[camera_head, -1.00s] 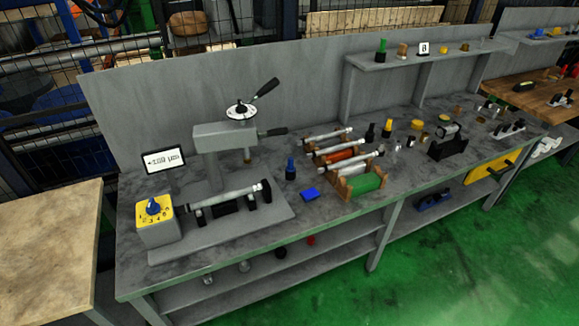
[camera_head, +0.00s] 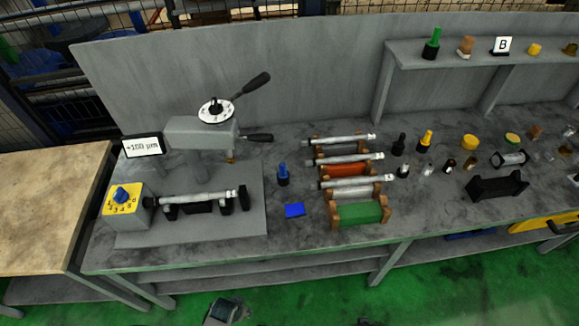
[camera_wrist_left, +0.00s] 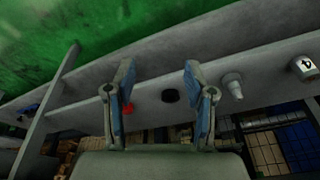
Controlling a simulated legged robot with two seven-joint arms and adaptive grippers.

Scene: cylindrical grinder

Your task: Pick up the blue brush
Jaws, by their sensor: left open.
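An upright blue bottle-like piece (camera_head: 283,175) with a narrow tip stands on the grey workbench, right of the grinding fixture. I cannot tell which, if either, is the blue brush; no bristles are clear. My left gripper shows in the left wrist view (camera_wrist_left: 160,95) with its two fingers apart and nothing between them. It faces the lower shelf, away from both blue things. A grey part at the bottom of the head view seems to be my left arm. My right gripper is not in view.
A rack (camera_head: 357,214) of several rollers is right of the blue things. Small bottles stand farther right. The lower shelf (camera_wrist_left: 240,65) holds a red and a black piece.

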